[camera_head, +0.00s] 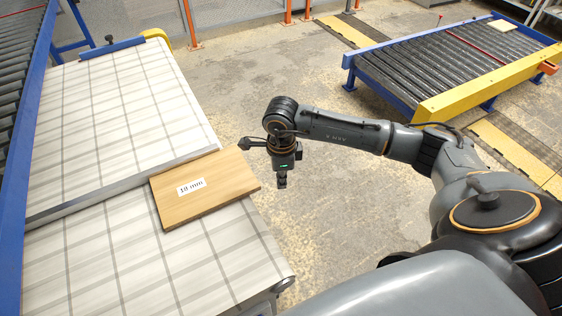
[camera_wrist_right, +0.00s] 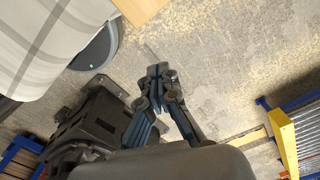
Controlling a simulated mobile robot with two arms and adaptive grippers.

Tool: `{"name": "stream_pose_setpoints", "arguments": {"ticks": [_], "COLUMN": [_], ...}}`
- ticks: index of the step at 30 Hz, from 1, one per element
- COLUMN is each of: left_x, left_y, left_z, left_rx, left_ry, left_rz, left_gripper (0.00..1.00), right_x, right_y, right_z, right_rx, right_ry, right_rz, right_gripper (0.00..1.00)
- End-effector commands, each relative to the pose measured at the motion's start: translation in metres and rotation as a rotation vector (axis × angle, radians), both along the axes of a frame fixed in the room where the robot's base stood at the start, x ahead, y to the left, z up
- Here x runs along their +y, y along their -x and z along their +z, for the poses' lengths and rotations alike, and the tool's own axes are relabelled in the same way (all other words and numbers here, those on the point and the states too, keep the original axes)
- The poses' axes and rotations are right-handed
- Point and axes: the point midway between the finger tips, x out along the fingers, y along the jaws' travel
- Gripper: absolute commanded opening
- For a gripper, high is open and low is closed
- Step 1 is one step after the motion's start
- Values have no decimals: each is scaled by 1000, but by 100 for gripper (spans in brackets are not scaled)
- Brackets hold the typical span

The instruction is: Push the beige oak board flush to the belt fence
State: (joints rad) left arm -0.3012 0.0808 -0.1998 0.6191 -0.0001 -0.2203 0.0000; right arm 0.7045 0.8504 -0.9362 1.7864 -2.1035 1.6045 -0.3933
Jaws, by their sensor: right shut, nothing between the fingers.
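The beige oak board (camera_head: 215,193), with a white label reading "18 mm", lies flat on the white checked belt (camera_head: 115,262). The grey metal belt fence (camera_head: 95,197) crosses the belt at a slant; the board's far left corner is at or very near it, and I cannot tell if the edge is flush. A strip of the board (camera_wrist_right: 138,8) shows at the top of the right wrist view. My right gripper (camera_head: 282,184) is shut and empty, pointing down just right of the board, apart from it. It also shows in the right wrist view (camera_wrist_right: 159,72). My left gripper is not in view.
A roller conveyor (camera_head: 430,68) with a yellow side rail (camera_head: 490,85) stands at the back right. Another roller conveyor with a blue rail (camera_head: 32,150) runs along the left. Concrete floor (camera_head: 270,80) lies open between them.

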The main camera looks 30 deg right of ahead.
Motion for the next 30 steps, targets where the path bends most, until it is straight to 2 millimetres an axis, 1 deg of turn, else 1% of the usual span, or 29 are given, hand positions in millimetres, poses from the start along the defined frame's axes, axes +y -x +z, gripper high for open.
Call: {"name": "stream_pose_setpoints", "arguments": {"ticks": [1, 2, 3, 6, 12, 23, 30], "left_x": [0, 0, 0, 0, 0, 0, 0], "left_y": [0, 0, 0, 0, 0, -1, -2], "left_z": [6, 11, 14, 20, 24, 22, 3], "left_rx": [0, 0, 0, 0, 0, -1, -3], "left_ry": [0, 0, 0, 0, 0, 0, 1], "left_rz": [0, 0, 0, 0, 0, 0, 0], "left_gripper": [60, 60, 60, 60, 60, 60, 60], "right_x": [0, 9, 15, 26, 36, 37, 55], "right_y": [2, -3, -7, -11, -16, -17, -26], "right_z": [-8, -2, -1, -3, -5, -6, -9], "right_rx": [4, -1, -2, -1, 0, -1, -6], "right_ry": [0, -5, -5, -3, -1, 0, -4], "right_rz": [-1, 2, 3, 2, 1, 1, 3], "right_gripper": [0, 0, 0, 0, 0, 0, 0]}}
